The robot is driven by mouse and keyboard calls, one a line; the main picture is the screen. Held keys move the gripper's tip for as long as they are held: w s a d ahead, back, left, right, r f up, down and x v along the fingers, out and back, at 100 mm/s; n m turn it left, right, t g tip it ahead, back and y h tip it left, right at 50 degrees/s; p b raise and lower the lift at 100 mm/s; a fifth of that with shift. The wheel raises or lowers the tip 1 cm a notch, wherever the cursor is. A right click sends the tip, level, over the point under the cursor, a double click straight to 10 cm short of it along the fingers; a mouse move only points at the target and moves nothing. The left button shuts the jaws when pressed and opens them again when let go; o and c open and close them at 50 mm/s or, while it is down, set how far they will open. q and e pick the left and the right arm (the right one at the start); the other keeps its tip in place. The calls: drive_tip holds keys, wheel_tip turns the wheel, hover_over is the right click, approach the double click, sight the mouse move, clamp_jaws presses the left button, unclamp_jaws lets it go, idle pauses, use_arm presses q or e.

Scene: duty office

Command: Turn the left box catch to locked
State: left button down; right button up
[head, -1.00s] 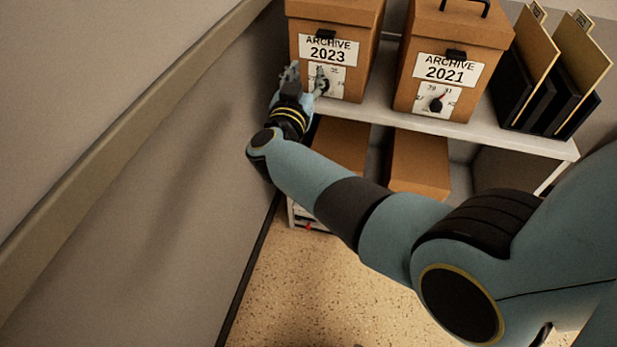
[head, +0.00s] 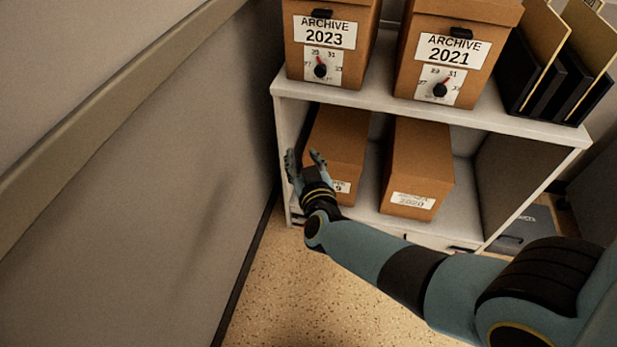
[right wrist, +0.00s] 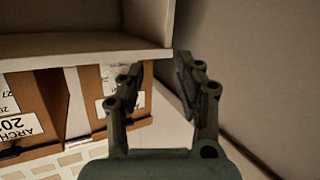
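The left box (head: 301,60), labelled ARCHIVE 2023, stands on the upper shelf. Its catch (head: 320,71) is a round black knob on a white plate with printed numbers, its red pointer directed roughly upward. No locked mark is readable. My right gripper (head: 304,157) is open and empty, below the shelf board and clear of the knob, in front of a lower box. In the right wrist view the fingers of my right gripper (right wrist: 158,72) are spread, and the left box (right wrist: 142,103) appears upside down, partly behind a finger. My left gripper is not in view.
The ARCHIVE 2021 box (head: 404,75) with a similar knob (head: 439,90) stands to the right. Black file holders (head: 563,95) are farther right. Lower boxes (head: 417,160) sit under the shelf board (head: 470,122). A grey wall (head: 130,190) closes the left side.

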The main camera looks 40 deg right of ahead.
drive_tip(key=s+a+f+n+y+b, duration=0.1)
drive_tip(key=s+f, duration=0.2)
drive_tip(key=f, duration=0.2)
drive_tip(key=shift+s+f+g+y, duration=0.15)
drive_tip(key=shift+f+g+y, duration=0.25)
drive_tip(key=c, duration=0.7)
drive_tip(key=shift+d+r+n, duration=0.1)
drive_tip(key=shift+n, duration=0.2)
clamp_jaws()
wheel_tip(320, 180, up, 35)
drive_tip(key=m+h+b, duration=0.8)
drive_tip(key=m+h, duration=0.1)
drive_tip(key=h, duration=0.4)
hover_over(328, 6)
drive_tip(key=s+a, duration=0.3)
drive_tip(key=s, duration=0.1)
drive_tip(key=shift+s+a+f+b, duration=0.1)
drive_tip(key=shift+f+b, duration=0.95)
drive_tip(key=shift+f, duration=0.9)
